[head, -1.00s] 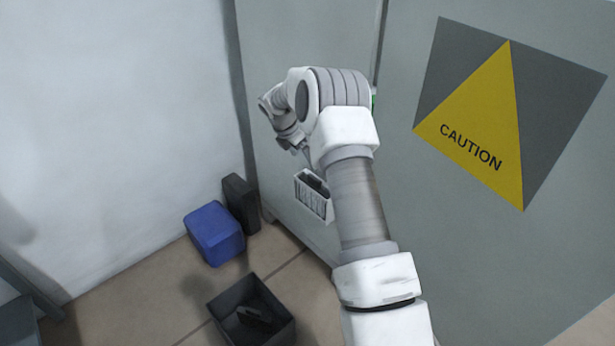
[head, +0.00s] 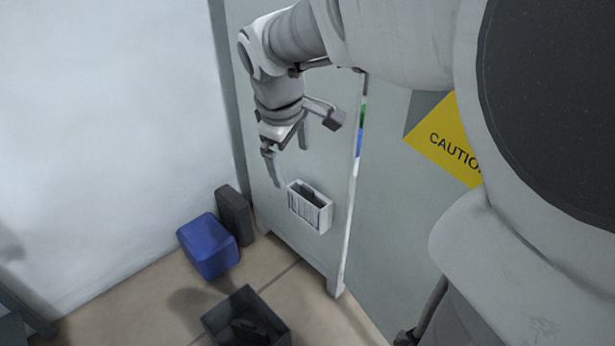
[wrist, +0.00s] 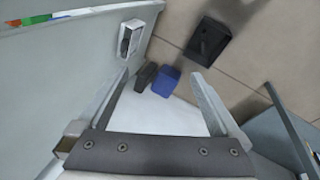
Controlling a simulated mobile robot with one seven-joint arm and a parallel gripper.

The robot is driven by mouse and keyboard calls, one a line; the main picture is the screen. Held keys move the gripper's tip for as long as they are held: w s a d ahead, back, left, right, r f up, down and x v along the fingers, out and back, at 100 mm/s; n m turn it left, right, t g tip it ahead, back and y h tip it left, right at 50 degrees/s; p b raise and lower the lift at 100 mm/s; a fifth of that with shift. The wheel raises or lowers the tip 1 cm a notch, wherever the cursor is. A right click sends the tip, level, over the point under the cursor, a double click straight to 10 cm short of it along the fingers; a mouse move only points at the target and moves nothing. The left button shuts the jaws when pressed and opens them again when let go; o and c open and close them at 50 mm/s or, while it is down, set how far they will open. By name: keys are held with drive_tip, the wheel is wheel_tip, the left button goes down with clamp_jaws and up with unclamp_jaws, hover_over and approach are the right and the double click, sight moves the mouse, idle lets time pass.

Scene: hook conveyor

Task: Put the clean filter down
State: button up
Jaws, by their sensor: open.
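My gripper (head: 290,163) is open and empty in the head view, with its fingers pointing down. It hangs above a white slotted holder (head: 318,217) fixed to the grey door, apart from it. A dark flat item (head: 311,195) sits in the holder's opening; I cannot tell whether it is the clean filter. In the wrist view, my gripper's fingers (wrist: 160,76) are spread wide with nothing between them. The holder (wrist: 133,27) shows there at the top, beyond the left finger. Another dark item (head: 248,328) lies in a dark open bin (head: 222,318) on the floor.
The grey door (head: 285,250) stands slightly open, with coloured things showing past its edge. A blue box (head: 207,246) and a black box (head: 234,214) stand by the white wall. A yellow caution sign (head: 445,145) is at right. Tiled floor around the bin is free.

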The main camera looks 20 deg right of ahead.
drive_tip(key=s+a+m+t+y, duration=0.1)
drive_tip(key=s+a+m, duration=0.1)
drive_tip(key=s, duration=0.6)
drive_tip(key=s+a+m+t+y, duration=0.1)
drive_tip(key=s+a+m, duration=0.1)
drive_tip(key=s+m, duration=0.3)
drive_tip(key=s, duration=0.3)
drive_tip(key=shift+a+r, duration=0.15)
drive_tip(key=shift+a, duration=0.1)
drive_tip(key=shift+r, duration=0.1)
